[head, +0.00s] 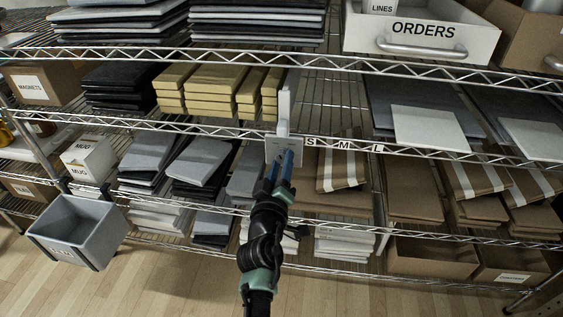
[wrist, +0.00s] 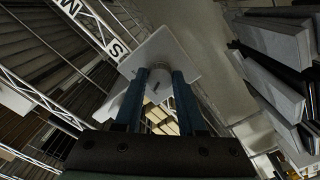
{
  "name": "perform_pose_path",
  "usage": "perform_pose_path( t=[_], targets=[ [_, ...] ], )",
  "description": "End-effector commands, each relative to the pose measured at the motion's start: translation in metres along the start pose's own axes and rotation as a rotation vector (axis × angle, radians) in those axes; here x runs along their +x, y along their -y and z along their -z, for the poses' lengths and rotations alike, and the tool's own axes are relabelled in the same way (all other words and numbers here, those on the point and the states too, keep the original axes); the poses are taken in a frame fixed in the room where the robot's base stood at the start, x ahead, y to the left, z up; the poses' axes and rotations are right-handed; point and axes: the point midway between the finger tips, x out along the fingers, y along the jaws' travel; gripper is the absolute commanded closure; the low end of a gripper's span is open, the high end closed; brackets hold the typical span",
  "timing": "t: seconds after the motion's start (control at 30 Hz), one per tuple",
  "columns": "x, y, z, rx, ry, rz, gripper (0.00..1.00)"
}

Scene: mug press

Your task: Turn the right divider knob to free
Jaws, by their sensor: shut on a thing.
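A pale divider (head: 285,102) stands upright at the wire shelf's edge, with a light square plate (head: 275,146) at its foot, left of the size labels. In the wrist view the plate (wrist: 172,50) lies straight ahead, tilted in the picture. My gripper (head: 287,158) reaches up to the plate from below. Its two blue fingers (wrist: 158,76) are shut on the small round knob (wrist: 157,80) on the plate's face. The fingers hide most of the knob, so its setting cannot be read.
Shelf labels S, M, L (head: 345,145) run along the edge just right of the plate. Yellow boxes (head: 208,90) lie behind left. Grey packs (head: 200,160) and brown envelopes (head: 412,190) fill the shelf below.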

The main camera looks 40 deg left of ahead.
Motion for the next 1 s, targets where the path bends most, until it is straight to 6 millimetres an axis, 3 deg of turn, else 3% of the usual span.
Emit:
perform_pose_path(
  t=[0.4, 0.97, 1.0],
  targets=[
    [-0.0001, -0.0006, 0.0001, -0.186, 0.0, 0.0, 1.0],
    [0.0, -0.0004, 0.0, -0.213, 0.0, 0.0, 1.0],
    [-0.0001, -0.0004, 0.0, -0.213, 0.0, 0.0, 0.54]
  ],
)
